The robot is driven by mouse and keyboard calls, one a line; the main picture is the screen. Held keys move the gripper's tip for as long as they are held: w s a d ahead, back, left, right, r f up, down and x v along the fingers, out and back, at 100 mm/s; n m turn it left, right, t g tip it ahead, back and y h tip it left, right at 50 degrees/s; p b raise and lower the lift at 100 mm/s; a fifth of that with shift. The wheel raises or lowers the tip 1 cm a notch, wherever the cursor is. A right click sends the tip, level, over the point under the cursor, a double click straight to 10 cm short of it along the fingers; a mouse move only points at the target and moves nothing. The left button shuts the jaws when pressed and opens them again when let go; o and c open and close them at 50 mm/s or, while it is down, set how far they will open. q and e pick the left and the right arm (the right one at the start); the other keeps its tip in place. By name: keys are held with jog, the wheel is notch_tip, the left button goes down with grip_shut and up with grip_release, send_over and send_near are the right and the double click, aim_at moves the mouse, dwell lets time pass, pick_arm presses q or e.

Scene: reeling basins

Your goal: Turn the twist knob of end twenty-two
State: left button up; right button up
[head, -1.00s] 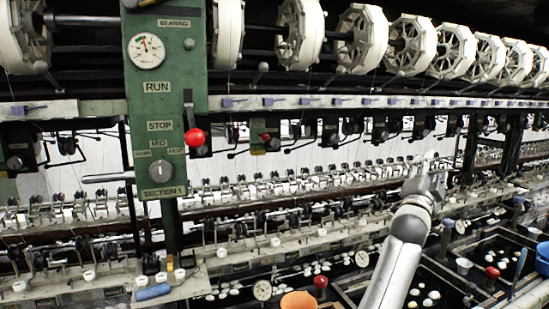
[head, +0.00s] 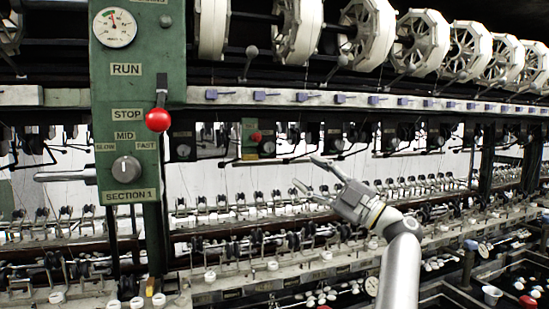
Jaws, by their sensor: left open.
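A row of small dark boxes with round grey knobs runs under the long rail. One knob (head: 268,147) sits beside a green plate with a small red button, and another knob (head: 338,145) is on a dark box to its right. I cannot read any end numbers, so I cannot tell which knob belongs to end twenty-two. My left gripper (head: 304,170) is open and empty, its fingers pointing left, just below and between these two knobs in the picture. It appears to touch nothing. My right gripper is not in view.
A green control panel (head: 133,100) at left carries a gauge, a red-ball lever (head: 158,119) and a speed knob (head: 126,169). White reels (head: 298,30) line the top. A thin dark bar runs below the knobs. Dark basins (head: 460,295) lie lower right.

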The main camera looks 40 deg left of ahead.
aim_at(272, 150)
pick_arm(q)
jog(key=p+x, duration=0.2)
jog(key=x, duration=0.8)
jog(key=shift+s+a+r+p, duration=0.2)
jog(key=shift+a+p, duration=0.05)
jog(key=shift+p, duration=0.05)
jog(key=c, duration=1)
jog(key=shift+f+m+t+y+p, duration=0.1)
jog(key=shift+m+t+y+p, duration=0.2)
jog(key=shift+m+t+y, duration=0.65)
jog(key=shift+c, duration=0.2)
jog(key=shift+m+g+h, duration=0.25)
jog(key=shift+m+h, duration=0.1)
jog(key=o, duration=1)
jog(key=shift+o, duration=0.2)
